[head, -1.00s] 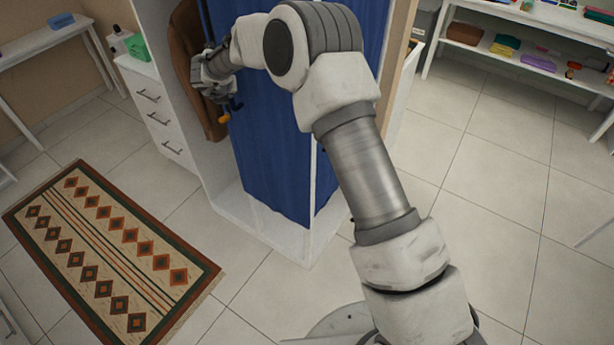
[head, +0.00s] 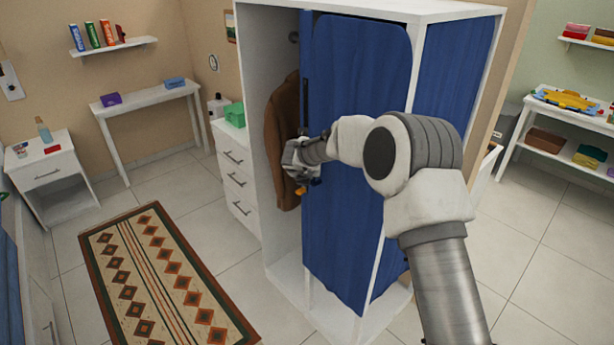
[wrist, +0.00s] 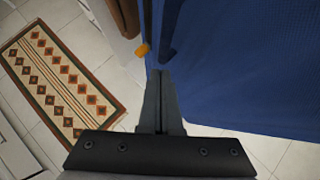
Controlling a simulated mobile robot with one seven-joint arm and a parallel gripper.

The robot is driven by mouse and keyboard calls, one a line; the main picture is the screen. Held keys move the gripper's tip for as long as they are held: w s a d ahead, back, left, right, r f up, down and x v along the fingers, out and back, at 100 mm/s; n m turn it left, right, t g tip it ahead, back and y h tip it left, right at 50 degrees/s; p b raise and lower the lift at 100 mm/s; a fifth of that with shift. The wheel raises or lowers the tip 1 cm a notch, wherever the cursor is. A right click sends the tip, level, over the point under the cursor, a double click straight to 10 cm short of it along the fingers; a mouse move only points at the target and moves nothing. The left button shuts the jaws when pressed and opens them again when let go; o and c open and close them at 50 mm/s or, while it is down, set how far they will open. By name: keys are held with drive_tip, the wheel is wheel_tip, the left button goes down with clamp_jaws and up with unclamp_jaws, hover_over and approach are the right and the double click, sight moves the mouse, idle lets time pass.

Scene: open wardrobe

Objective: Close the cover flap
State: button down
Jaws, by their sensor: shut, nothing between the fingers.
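The blue cover flap (head: 345,190) hangs on the front of the white wardrobe (head: 258,130). It covers the right part of the front; the left part is open. My gripper (head: 300,178) is at the flap's left edge, about midway up. In the wrist view the shut, empty fingers of my gripper (wrist: 160,75) point at the edge of the blue flap (wrist: 235,70). I cannot tell whether they touch it. An orange tab (wrist: 142,49) shows just past the fingertips, and also in the head view (head: 300,190). My forearm hides part of the flap.
A brown coat (head: 283,125) hangs inside the open left part. A white drawer unit (head: 235,175) stands left of the wardrobe. A patterned rug (head: 160,285) lies on the tiled floor, which is clear in front. Shelves (head: 565,125) stand at the right.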

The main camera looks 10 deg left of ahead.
drive_tip(key=s+d+r+n+t+y, duration=0.1)
drive_tip(key=s+d+r+n+y, duration=0.1)
drive_tip(key=s+r+n, duration=0.55)
drive_tip(key=s+d+r+n+t+y+b, duration=0.1)
drive_tip(key=s+d+r+n, duration=0.2)
drive_tip(key=r, duration=0.7)
drive_tip(key=s+r+n+t+y, duration=0.1)
drive_tip(key=s+r+n+y, duration=0.1)
drive_tip(key=s+r+n, duration=0.45)
drive_tip(key=s+d+f+n+g+h, duration=0.2)
drive_tip(key=s+d+n, duration=0.7)
drive_tip(key=s, duration=0.5)
drive_tip(key=s+d+f+n+g+h, duration=0.3)
drive_tip(key=s+d+n, duration=0.6)
drive_tip(key=s+d, duration=0.4)
drive_tip(key=shift+s+f+n+g, duration=0.4)
drive_tip(key=shift+s+f+g, duration=0.3)
drive_tip(key=shift+s+f, duration=0.25)
